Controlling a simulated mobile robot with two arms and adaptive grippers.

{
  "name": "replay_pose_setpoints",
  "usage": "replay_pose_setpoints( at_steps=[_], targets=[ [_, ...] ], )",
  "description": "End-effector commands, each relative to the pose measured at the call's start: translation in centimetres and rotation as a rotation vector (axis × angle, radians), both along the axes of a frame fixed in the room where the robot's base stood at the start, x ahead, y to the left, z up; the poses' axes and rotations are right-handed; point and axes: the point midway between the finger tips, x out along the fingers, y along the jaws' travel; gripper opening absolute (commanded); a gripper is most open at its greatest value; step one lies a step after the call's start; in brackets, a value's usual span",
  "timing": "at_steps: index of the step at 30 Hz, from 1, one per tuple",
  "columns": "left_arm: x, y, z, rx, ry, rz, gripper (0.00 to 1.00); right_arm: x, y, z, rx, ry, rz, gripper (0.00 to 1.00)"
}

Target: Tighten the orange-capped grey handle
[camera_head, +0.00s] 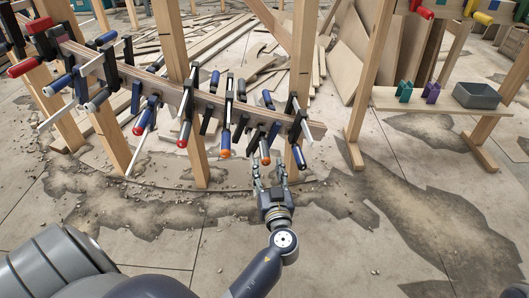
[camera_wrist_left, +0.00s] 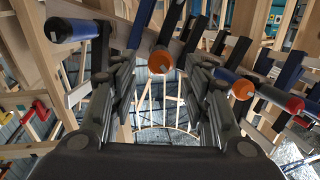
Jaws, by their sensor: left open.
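The orange-capped grey handle (camera_head: 264,147) hangs below the wooden stringer (camera_head: 225,107), near its right end in the head view. Its round orange cap faces the left wrist camera (camera_wrist_left: 160,62), with the dark grey shaft running up behind it. My left gripper (camera_head: 269,172) is open and points up at the handle from just below. In the left wrist view the cap appears between the two spread fingers (camera_wrist_left: 160,75); I cannot tell whether the tips overlap the handle in depth. No contact shows. My right gripper is not in view.
Several more clamps line the stringer. Wooden posts (camera_head: 197,150) stand behind. Floor below is open.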

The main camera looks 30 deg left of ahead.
Motion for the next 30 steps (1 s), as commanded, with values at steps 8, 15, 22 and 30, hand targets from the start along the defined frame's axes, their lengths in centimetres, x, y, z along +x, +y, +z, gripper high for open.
replay_pose_setpoints(
  at_steps=[8,15,22,30],
  targets=[
    [4.0,3.5,0.0,0.004,-0.001,0.001,0.44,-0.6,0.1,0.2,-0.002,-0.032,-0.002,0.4],
    [5.7,5.0,-0.1,0.001,0.001,0.0,0.44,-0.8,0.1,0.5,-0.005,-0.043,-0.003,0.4],
    [5.8,5.2,0.0,0.001,0.002,0.0,0.44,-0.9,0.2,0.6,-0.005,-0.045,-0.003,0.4],
    [5.8,5.2,0.0,0.002,0.003,0.0,0.01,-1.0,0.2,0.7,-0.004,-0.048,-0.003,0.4]
  ],
)
